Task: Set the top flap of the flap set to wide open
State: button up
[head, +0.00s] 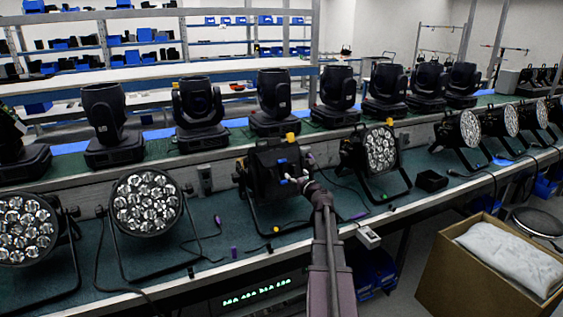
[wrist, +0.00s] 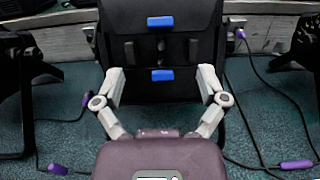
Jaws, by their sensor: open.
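The flap set (head: 262,165) is a black, boxy set of panels on the front of a par can in the middle of the bench. In the wrist view its dark panels (wrist: 130,60) fill the upper middle and look folded over the front. An upper blue tab (wrist: 160,22) and a lower blue tab (wrist: 162,75) stand out on them. I cannot tell for certain which panel edge is the top flap's. My gripper (wrist: 160,82) is open, its fingers apart on either side of the lower blue tab. In the head view my gripper (head: 296,180) is close in front of the flaps.
Par cans with bare lenses stand to the left (head: 146,203) and right (head: 381,150) of the flap set. Moving-head lights (head: 273,100) line the back. Cables with purple ends (wrist: 297,164) lie on the green bench. A cardboard box (head: 450,270) stands at the lower right.

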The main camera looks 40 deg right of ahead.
aim_at(283, 161)
jog(key=x, duration=1.3)
jog(key=shift+w, duration=0.2)
jog(key=c, duration=1.2)
